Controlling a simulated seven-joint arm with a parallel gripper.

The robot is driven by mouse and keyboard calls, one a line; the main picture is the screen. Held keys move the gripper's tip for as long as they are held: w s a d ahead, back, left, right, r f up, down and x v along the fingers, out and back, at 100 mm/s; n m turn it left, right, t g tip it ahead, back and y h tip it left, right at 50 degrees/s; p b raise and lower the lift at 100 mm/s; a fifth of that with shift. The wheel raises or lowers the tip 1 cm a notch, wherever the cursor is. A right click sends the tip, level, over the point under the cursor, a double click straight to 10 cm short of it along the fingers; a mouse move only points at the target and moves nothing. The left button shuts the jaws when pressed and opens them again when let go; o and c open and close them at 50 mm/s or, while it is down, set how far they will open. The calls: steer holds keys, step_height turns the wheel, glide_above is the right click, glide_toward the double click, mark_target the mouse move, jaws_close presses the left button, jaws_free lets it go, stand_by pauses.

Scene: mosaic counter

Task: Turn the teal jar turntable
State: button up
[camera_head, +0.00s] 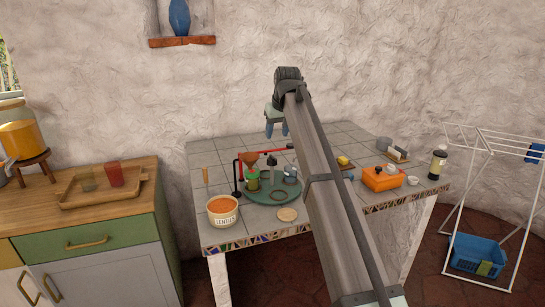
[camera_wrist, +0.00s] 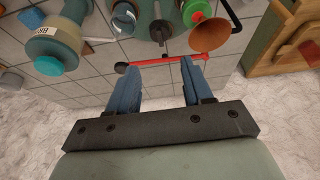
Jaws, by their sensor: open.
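The teal turntable (camera_head: 258,197) lies flat on the tiled counter, left of centre in the head view. A green jar with an orange funnel (camera_head: 251,168), a dark-topped bottle (camera_head: 272,174) and a pale jar (camera_head: 290,175) stand on it. My gripper (camera_head: 276,132) is above the counter, behind the turntable and apart from it. In the wrist view my gripper (camera_wrist: 160,66) has its two blue fingers spread with nothing between them. A red bar (camera_wrist: 175,60) shows beyond the fingertips.
A labelled tub (camera_head: 223,211) stands at the turntable's front left, and a round tan disc (camera_head: 287,214) lies in front. The red bar on a dark stand (camera_head: 238,180) runs behind the turntable. An orange box (camera_head: 382,179) is at the right. My arm covers the middle of the counter.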

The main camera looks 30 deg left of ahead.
mark_target(272, 157)
steer(key=x, duration=1.3)
steer(key=shift+c, duration=0.4)
jaws_close()
